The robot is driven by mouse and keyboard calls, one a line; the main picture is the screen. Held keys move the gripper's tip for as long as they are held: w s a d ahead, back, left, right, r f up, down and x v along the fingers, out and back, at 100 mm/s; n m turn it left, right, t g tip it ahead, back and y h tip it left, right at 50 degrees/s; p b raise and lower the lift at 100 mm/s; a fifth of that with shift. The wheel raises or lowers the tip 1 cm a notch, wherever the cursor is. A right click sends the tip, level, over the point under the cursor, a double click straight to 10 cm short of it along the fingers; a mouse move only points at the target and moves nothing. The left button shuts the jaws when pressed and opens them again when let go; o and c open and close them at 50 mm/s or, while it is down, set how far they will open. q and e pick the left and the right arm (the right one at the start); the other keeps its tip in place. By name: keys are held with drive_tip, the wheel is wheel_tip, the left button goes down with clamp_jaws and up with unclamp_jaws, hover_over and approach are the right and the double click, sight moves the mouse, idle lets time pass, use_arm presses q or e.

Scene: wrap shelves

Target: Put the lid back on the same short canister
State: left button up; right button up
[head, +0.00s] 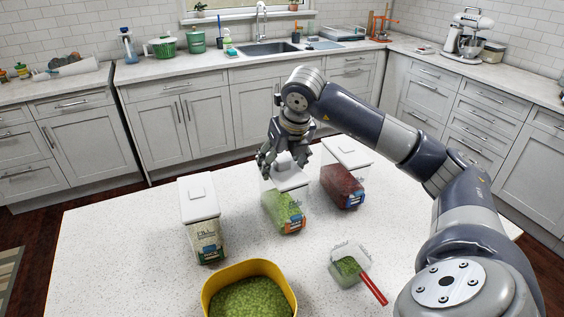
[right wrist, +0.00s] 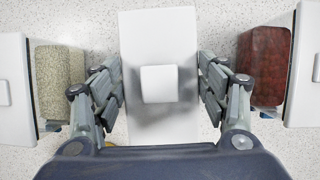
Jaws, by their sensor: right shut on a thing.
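The short canister (head: 285,212) is clear with green contents and an orange-and-blue label, in the middle of the counter. Its white lid (head: 292,180) has a square knob and lies over the canister's top; I cannot tell if it is fully seated. My right gripper (head: 283,160) comes down from above and is shut on the lid. In the right wrist view the lid (right wrist: 158,110) lies between the fingers of the right gripper (right wrist: 160,95), its knob in the middle. The lid hides the canister there. My left gripper is out of view.
A canister with red contents (head: 343,186) stands close on the right, a taller lidded canister (head: 207,235) on the left. In front are a yellow bowl (head: 206,290) of green grains and a clear cup with a red handle (head: 374,289). The counter's left (head: 120,250) is clear.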

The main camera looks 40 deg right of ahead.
drive_tip(key=shift+f, duration=0.25)
idle(0.3)
drive_tip(key=o, duration=1.1)
drive_tip(key=shift+o, duration=0.6)
drive_tip(key=shift+o, duration=0.7)
drive_tip(key=shift+r, duration=0.1)
drive_tip(key=shift+r+p, duration=2.6)
drive_tip(key=shift+r, duration=0.85)
